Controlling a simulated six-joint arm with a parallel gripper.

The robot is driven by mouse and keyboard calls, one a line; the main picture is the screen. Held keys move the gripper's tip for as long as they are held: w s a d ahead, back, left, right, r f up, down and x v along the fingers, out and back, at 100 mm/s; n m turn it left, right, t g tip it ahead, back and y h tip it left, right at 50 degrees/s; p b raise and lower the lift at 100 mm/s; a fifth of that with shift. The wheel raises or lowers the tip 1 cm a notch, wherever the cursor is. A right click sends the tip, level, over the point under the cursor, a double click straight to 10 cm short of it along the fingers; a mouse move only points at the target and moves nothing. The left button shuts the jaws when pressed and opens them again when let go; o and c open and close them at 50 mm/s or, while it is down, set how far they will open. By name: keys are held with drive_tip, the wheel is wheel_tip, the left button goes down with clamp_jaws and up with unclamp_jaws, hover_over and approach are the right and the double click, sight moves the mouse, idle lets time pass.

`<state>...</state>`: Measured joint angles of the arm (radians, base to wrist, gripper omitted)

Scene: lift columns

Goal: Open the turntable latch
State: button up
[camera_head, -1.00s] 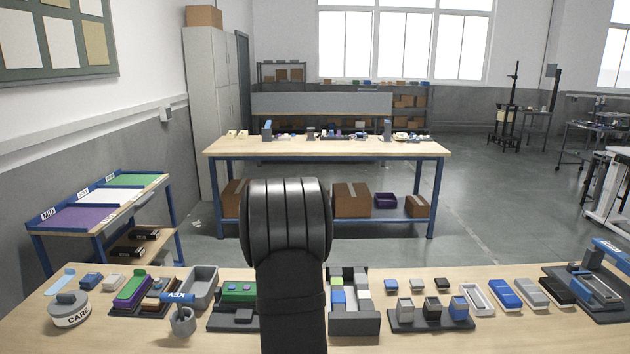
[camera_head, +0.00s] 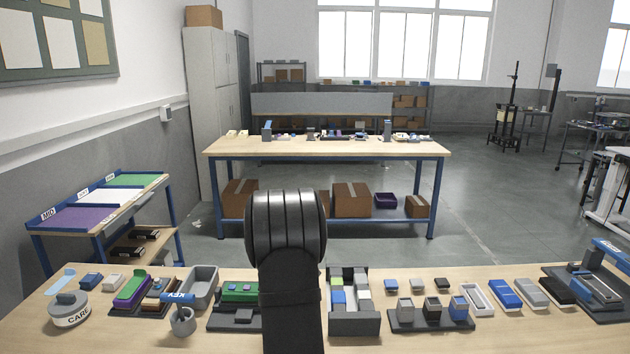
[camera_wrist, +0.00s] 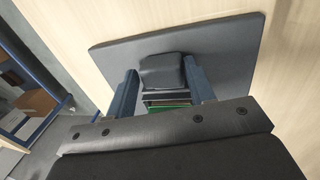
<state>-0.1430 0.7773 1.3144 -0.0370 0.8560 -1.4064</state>
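In the wrist view, my gripper (camera_wrist: 160,68) has two blue fingers spread apart, at either side of a dark grey block (camera_wrist: 162,73). The block stands on a dark plate (camera_wrist: 230,50); whether the fingers touch it is unclear. A green part (camera_wrist: 166,105) shows between the fingers, nearer the wrist. In the head view, a dark fixture with a green top (camera_head: 238,291) and a small block (camera_head: 243,316) stands left of my arm, partly hidden by it. My fingers are hidden there by my arm. No part is clearly recognisable as the turntable latch.
To the right are a compartment tray (camera_head: 354,324), a plate with several blocks (camera_head: 430,323) and a blue-topped fixture (camera_head: 600,290).

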drive_tip(key=shift+w+r, duration=0.1)
drive_tip(key=shift+r, duration=0.05)
drive_tip(key=shift+c, duration=1.2)
drive_tip(key=shift+o, duration=0.4)
drive_tip(key=shift+w+d+r, duration=0.1)
drive_tip(key=shift+w+d, duration=0.05)
drive_tip(key=shift+d, duration=0.8)
drive_tip(key=o, duration=0.5)
drive_tip(key=shift+d, duration=0.1)
wheel_tip(320, 180, up, 7)
drive_tip(key=shift+s+f, duration=0.2)
